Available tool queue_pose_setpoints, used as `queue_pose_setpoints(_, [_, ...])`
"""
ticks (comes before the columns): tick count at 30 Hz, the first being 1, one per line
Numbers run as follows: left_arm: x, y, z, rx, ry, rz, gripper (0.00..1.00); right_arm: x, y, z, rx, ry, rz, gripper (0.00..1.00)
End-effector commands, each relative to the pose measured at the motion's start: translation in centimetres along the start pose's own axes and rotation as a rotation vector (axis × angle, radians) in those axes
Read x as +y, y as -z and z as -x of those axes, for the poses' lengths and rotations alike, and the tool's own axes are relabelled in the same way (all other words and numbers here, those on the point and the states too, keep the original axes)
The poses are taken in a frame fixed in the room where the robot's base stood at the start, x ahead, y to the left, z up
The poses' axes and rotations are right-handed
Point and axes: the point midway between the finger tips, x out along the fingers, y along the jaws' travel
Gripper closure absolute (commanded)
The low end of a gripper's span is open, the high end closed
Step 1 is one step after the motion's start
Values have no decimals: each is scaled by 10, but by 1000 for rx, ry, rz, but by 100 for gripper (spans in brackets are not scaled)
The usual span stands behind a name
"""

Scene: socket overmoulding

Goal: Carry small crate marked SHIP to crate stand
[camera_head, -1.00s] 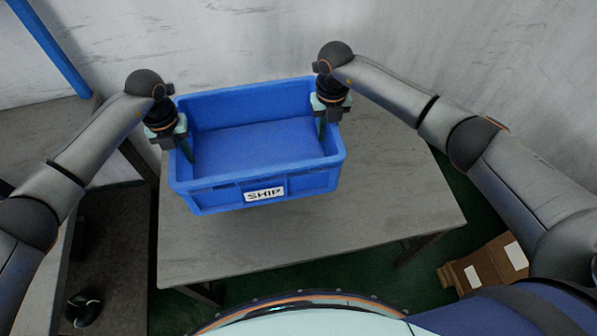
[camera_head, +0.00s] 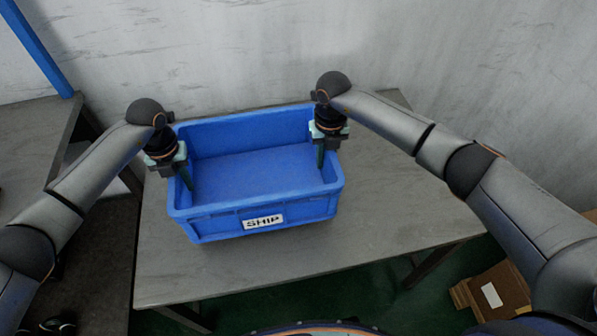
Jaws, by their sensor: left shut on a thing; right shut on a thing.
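The small blue crate (camera_head: 262,238) has a white SHIP label (camera_head: 263,222) on its near wall. It looks empty inside. My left gripper (camera_head: 186,183) is shut on the crate's left wall, and my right gripper (camera_head: 321,162) is shut on its right wall. The crate is level and over the grey table (camera_head: 390,235); I cannot tell whether its bottom touches the top. No stand is labelled, so I cannot tell whether this table is the crate stand.
Another grey table (camera_head: 25,150) with a blue post (camera_head: 38,45) is at the left. A wall (camera_head: 230,50) closes off the back. A cardboard box (camera_head: 495,290) lies on the green floor at the lower right. The table top right of the crate is clear.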

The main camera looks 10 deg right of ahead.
Motion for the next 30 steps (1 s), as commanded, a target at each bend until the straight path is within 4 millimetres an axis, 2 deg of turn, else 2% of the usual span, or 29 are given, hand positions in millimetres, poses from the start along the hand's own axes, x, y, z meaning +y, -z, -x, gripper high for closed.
queue_pose_setpoints(11, [0, 0, -6, -1, 0, 1, 100, 0, -1, -6, -2, 0, 0, 100])
queue_pose_setpoints(30, [0, 0, -42, -1, 0, 1, 100, 0, -1, -42, -2, 0, -1, 100])
